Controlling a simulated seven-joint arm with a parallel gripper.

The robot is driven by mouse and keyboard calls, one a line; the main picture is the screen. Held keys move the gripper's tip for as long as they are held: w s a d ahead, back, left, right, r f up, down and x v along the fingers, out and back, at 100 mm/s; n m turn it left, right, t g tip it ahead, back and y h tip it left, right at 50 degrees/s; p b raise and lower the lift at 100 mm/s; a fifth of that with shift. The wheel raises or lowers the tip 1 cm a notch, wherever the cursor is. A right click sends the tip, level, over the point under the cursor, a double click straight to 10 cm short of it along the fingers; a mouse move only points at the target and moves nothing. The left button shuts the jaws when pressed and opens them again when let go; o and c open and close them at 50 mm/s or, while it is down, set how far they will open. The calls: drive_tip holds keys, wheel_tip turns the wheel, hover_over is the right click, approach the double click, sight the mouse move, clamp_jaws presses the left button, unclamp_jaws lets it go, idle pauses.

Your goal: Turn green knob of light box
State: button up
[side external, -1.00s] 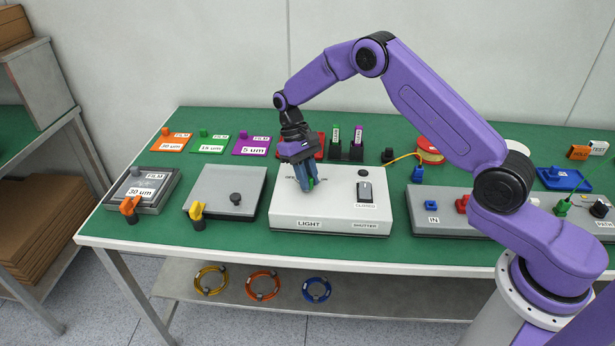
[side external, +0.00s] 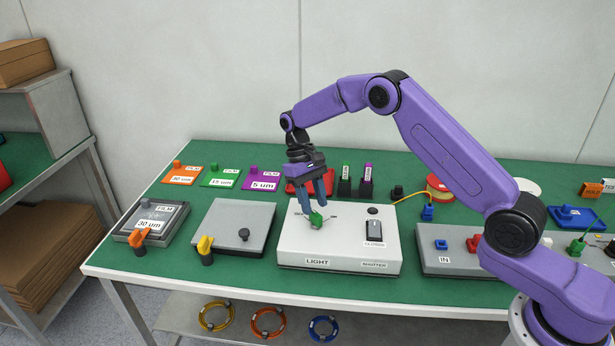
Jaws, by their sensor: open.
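The white light box (side external: 345,255) sits on the green bench top, with LIGHT and SHUTTER labels on its front. Its green knob (side external: 316,219) is on the left part of the top face, with small markings beside it that I cannot read clearly. My gripper (side external: 317,196) is open and points down just above and behind the knob, with its blue fingers apart. In this view the fingers look clear of the knob, and nothing is between them. A dark shutter panel (side external: 374,231) and a small black button (side external: 373,211) are on the box's right side.
A grey box with a yellow lever (side external: 205,244) stands left of the light box. Film plates, including a purple one (side external: 261,180), lie behind. A red tray (side external: 300,187) and upright film holders (side external: 355,184) are close behind my gripper. A grey IN box (side external: 450,262) is at right.

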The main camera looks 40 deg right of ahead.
drive_tip(key=v, duration=0.8)
drive_tip(key=s+a+r+n+t+h, duration=0.1)
drive_tip(key=s+a+r+n, duration=0.25)
drive_tip(key=s, duration=0.45)
drive_tip(key=s+a+r+n+t, duration=0.1)
drive_tip(key=s+a+r+n, duration=0.2)
drive_tip(key=s, duration=0.6)
drive_tip(key=s+d+f+n+t, duration=0.1)
drive_tip(key=s+d+n, duration=0.2)
drive_tip(key=s, duration=0.9)
drive_tip(key=s+d+f+n+t+y, duration=0.1)
drive_tip(key=s+d+n, duration=0.2)
drive_tip(key=s, duration=0.9)
drive_tip(key=d, duration=0.3)
drive_tip(key=shift+s+t, duration=0.2)
drive_tip(key=shift+t, duration=0.1)
